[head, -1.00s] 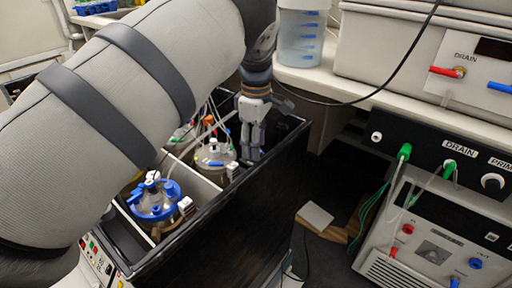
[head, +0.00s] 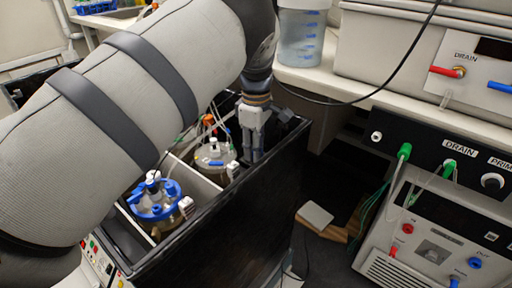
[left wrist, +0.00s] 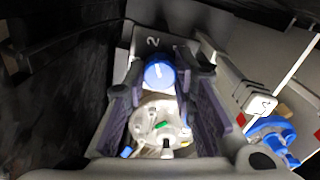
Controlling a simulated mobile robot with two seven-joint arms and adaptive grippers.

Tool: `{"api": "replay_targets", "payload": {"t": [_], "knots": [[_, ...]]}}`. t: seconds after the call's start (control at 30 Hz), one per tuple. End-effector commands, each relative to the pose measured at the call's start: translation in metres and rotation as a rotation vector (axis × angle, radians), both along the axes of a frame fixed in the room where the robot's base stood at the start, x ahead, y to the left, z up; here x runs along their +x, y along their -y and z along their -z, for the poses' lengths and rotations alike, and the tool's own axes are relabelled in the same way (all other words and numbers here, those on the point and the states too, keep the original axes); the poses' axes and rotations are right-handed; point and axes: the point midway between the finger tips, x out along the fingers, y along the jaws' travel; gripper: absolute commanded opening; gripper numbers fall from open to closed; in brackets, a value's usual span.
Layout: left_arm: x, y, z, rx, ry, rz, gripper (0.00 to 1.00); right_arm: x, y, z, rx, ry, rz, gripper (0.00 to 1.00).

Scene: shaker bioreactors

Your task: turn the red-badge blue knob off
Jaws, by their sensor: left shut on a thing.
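A blue knob (left wrist: 159,73) with a white mark on its face shows in the left wrist view, below a "2" on a dark panel. My left gripper (left wrist: 159,84) has one finger on each side of it and is shut on it. In the head view my left gripper (head: 252,156) points down inside the black-walled box, by its far right corner; the knob is hidden there. I cannot make out a red badge on this knob. My right gripper is not in view.
A clear-lidded vessel (head: 214,158) stands beside the gripper, and a blue-topped vessel (head: 157,200) stands nearer in the black box (head: 225,225). A jug (head: 302,38) stands on the counter behind. A panel with green plugs (head: 440,150) is at the right.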

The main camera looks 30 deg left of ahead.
Motion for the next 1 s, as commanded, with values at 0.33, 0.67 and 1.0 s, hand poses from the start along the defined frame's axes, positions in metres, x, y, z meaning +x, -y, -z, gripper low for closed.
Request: {"api": "replay_targets", "payload": {"t": [0.33, 0.67, 1.0], "knots": [[0.0, 0.0, -0.002, -0.002, 0.002, 0.245, 0.0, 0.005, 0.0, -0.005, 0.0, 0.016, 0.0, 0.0], [0.001, 0.0, -0.001, -0.001, 0.001, 0.56, 0.0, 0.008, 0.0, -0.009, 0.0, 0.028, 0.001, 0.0], [0.001, 0.0, -0.001, 0.001, 0.002, 0.884, 0.0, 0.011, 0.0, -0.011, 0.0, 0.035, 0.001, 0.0]]}}
